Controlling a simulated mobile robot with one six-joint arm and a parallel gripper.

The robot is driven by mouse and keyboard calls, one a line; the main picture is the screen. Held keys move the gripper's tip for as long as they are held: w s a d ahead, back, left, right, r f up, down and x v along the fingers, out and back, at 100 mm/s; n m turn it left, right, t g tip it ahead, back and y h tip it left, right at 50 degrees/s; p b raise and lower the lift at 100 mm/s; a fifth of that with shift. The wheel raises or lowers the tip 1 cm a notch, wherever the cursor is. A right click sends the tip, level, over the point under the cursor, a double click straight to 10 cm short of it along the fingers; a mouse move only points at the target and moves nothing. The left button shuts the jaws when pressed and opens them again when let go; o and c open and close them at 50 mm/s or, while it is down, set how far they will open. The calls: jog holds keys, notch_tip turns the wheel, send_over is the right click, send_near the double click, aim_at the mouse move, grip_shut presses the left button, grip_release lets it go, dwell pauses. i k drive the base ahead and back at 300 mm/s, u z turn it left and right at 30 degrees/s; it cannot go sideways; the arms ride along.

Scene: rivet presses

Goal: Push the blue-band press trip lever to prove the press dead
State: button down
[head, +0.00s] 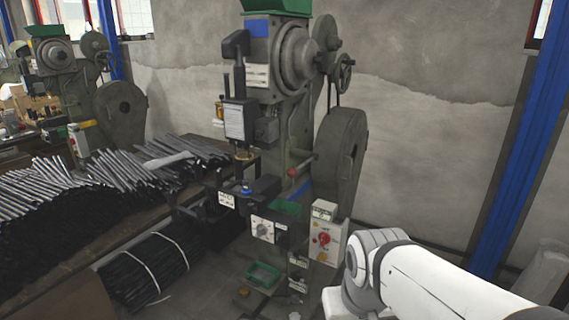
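The blue-band press (285,95) stands upright in the middle of the head view, grey-green, with a blue patch (258,28) near its top. A short lever with a red ball knob (293,172) sticks out at mid-height, in front of the large flywheel (342,150); it looks like the trip lever, though no label on it is readable. A grey box with a red rotary switch (323,240) is mounted lower down on the right. My white arm comes in from the lower right, with its wrist end below the frame edge. My gripper is not visible.
Bundles of dark rods (125,172) lie on a bench at the left, with a tied bundle (150,270) below. A second press (60,65) stands back left. A green tray (262,274) sits low at the press. A blue post (520,140) rises at the right.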

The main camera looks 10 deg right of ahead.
aim_at(292, 172)
jog(key=u, duration=0.05)
jog(key=i, duration=1.65)
jog(key=z, duration=0.1)
